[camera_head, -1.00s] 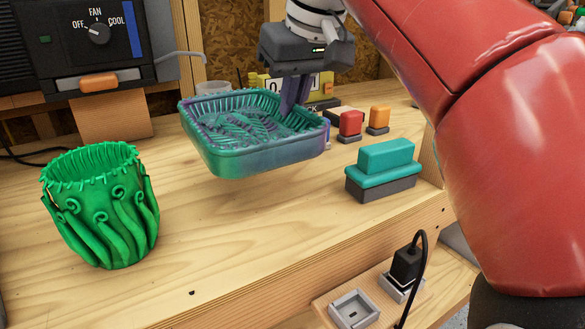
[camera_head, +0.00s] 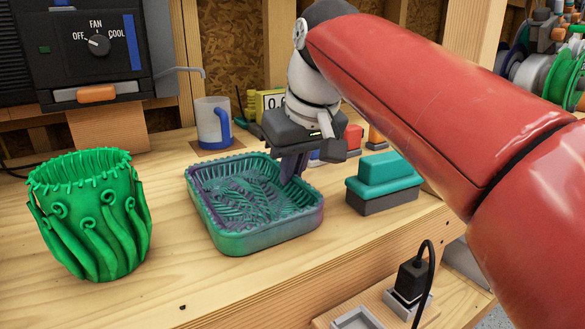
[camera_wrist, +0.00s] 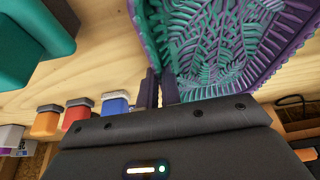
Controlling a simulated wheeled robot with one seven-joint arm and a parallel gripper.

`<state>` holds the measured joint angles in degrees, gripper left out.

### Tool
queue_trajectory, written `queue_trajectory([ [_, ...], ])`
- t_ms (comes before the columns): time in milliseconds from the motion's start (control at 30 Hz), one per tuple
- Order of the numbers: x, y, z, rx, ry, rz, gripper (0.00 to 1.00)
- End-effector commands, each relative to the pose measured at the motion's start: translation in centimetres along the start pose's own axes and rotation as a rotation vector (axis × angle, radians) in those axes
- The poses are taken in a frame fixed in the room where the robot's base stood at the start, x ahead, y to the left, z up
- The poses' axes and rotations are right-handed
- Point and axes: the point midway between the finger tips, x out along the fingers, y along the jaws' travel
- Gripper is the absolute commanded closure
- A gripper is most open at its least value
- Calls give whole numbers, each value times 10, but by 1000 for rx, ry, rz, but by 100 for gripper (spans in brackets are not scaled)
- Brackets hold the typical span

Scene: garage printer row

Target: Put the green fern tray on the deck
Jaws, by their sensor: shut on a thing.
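The fern tray (camera_head: 255,243) is a shallow square tray, teal green shading to purple, with a ribbed rim and fern-leaf relief inside. It is level, low over the wooden workbench (camera_head: 160,290); I cannot tell whether its base touches the wood. My gripper (camera_head: 291,168) is shut on the tray's back right wall. The wrist view shows my fingers (camera_wrist: 159,88) pinching the wall of the tray (camera_wrist: 225,45). The held part of the wall is partly hidden by the fingers. I cannot tell which surface is the deck.
A green curled-frond pot (camera_head: 95,225) stands left of the tray. A teal and grey block (camera_head: 385,183) stands close on the right. Bare wood lies in front; sockets (camera_head: 408,285) sit below the bench edge.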

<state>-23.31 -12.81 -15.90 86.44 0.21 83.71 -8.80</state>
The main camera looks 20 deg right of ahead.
Motion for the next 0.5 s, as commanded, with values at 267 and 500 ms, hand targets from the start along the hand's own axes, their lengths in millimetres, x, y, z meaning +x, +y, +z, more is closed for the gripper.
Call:
queue_trajectory([
  [267,2,0,1,0,0,0,72],
  [500,0,0,0,0,0,0,72],
])
